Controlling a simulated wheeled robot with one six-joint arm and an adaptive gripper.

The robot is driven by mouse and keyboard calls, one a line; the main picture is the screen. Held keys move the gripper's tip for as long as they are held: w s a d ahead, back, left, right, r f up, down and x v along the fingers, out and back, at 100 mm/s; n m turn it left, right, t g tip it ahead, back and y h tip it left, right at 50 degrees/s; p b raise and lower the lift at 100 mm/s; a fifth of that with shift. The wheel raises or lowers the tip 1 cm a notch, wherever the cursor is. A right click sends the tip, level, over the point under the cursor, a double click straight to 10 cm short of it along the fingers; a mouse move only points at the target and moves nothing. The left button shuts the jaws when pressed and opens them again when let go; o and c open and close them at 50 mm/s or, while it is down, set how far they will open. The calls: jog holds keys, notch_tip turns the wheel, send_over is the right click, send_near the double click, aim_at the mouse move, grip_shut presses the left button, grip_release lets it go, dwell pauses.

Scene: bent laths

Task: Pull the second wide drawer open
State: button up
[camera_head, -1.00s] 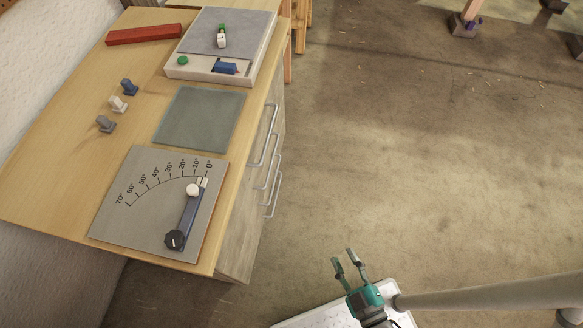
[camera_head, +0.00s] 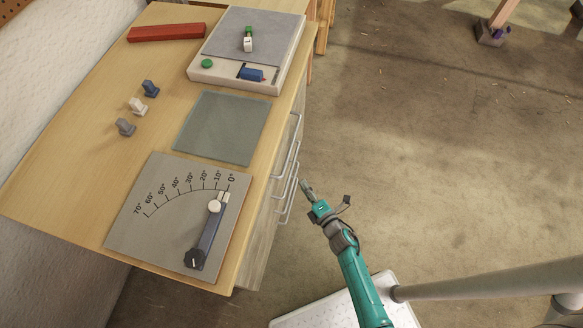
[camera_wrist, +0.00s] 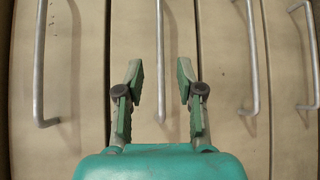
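The wooden cabinet's drawer fronts (camera_wrist: 132,25) fill the wrist view as side-by-side strips, each with a grey bar handle. My gripper (camera_wrist: 160,78) is open, and one bar handle (camera_wrist: 160,60) shows between its two fingers. I cannot tell whether the fingers reach around the bar; no touch shows. In the head view my gripper (camera_head: 303,184) is close to the stacked handles (camera_head: 290,178) on the cabinet's right side. The drawers look shut. Which drawer counts as the second is not clear from the wrist view alone.
Other handles stand left (camera_wrist: 39,70) and right (camera_wrist: 253,60) of my fingers. The floor (camera_head: 440,170) to the right is open.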

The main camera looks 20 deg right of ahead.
aim_at(292, 168)
jog(key=w, duration=0.3)
jog(key=w+a+f, duration=0.1)
jog(key=w, duration=0.6)
jog(key=shift+a+f, duration=0.25)
grip_shut()
